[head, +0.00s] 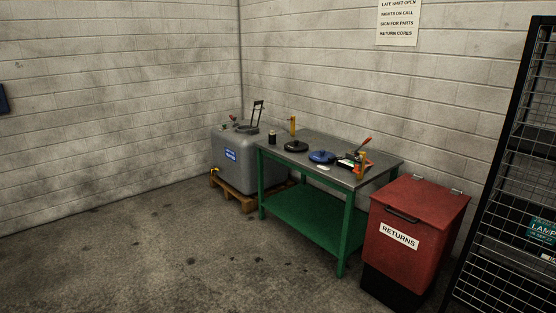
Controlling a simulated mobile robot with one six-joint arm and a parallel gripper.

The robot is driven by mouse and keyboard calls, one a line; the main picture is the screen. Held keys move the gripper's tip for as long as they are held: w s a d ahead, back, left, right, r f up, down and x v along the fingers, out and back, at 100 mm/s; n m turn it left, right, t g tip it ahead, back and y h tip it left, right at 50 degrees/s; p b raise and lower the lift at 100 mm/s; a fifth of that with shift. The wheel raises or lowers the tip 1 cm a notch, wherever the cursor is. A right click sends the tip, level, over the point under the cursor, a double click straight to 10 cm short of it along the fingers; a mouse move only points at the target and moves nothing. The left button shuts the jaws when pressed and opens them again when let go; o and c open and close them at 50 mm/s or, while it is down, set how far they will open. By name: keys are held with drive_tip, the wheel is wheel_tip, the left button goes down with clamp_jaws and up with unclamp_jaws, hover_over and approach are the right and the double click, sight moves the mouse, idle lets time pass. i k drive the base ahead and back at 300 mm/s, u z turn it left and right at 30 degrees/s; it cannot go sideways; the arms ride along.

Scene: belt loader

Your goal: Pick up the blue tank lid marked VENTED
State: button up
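A blue round lid (321,157) lies on the grey top of a green-framed workbench (381,172), near the middle of its front edge. It is too small here to read any marking on it. A black round lid (296,147) lies to its left on the same bench. A small white tag or card (323,168) lies just in front of the blue lid. My gripper is not in view.
A grey tank (243,176) stands on a wooden pallet left of the bench. A red RETURNS bin (425,213) stands at the bench's right front. A wire cage (510,200) is far right. Tools and a dark can (272,138) crowd the bench. Floor left and front is clear.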

sight(321, 155)
drive_tip(key=u, duration=0.5)
drive_tip(key=i, duration=0.55)
drive_tip(key=u, duration=0.75)
drive_tip(key=i, duration=0.7)
drive_tip(key=u, duration=0.45)
drive_tip(key=i, duration=2.35)
drive_tip(key=z, duration=0.85)
drive_tip(key=i, duration=0.65)
drive_tip(key=z, duration=0.7)
drive_tip(key=i, duration=0.35)
drive_tip(key=z, duration=0.15)
